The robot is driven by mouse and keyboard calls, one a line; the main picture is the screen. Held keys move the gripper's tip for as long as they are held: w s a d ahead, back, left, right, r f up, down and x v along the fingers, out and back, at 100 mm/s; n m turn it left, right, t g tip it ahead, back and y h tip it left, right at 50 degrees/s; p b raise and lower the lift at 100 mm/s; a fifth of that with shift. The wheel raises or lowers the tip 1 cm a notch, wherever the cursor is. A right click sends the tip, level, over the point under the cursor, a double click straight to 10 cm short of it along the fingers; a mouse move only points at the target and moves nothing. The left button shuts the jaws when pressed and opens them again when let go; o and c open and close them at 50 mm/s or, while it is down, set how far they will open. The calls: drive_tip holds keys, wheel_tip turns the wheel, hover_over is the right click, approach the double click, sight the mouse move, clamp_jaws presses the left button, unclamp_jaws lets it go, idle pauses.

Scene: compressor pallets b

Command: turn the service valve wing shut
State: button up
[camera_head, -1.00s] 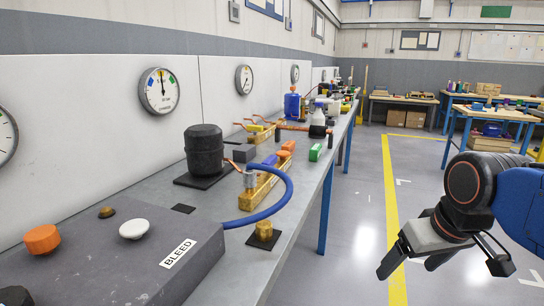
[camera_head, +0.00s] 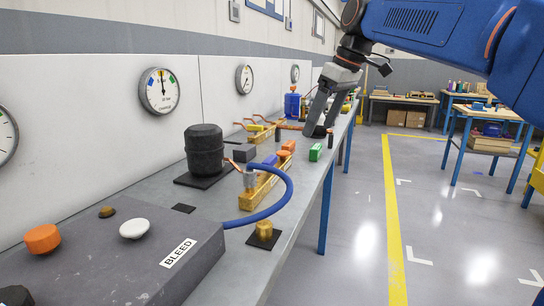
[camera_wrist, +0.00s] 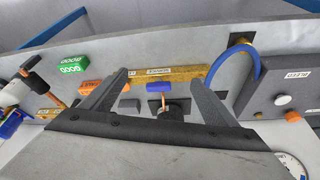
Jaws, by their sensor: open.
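A blue wing-shaped piece (camera_wrist: 158,87), which looks like the service valve wing, shows between my fingers in the wrist view. It lies beside a yellow labelled bar (camera_wrist: 180,75). In the head view a blue piece (camera_head: 270,160) shows by the brass-yellow bar (camera_head: 263,187) on the bench. My gripper (camera_head: 314,130) is open and empty, pointing down over the bench in the head view. In the wrist view its two fingers (camera_wrist: 159,78) stand wide apart on either side of the blue piece, without visible contact. I cannot tell the height of the fingertips above it.
A black compressor (camera_head: 203,150) stands on the bench. A blue hose (camera_head: 285,200) arcs to the grey BLEED box (camera_head: 140,250). The floor right of the bench is clear.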

drive_tip(key=w+a+r+n, duration=0.3)
drive_tip(key=w+a, duration=0.3)
approach(270, 158)
drive_tip(key=shift+g+y, duration=0.4)
drive_tip(key=x, duration=0.5)
drive_tip(key=d+x, duration=0.1)
drive_tip(key=x, duration=0.2)
drive_tip(key=shift+w+a+f, duration=0.15)
drive_tip(key=shift+w+f, duration=0.1)
drive_tip(key=shift+f, duration=0.2)
drive_tip(key=c, duration=1.1)
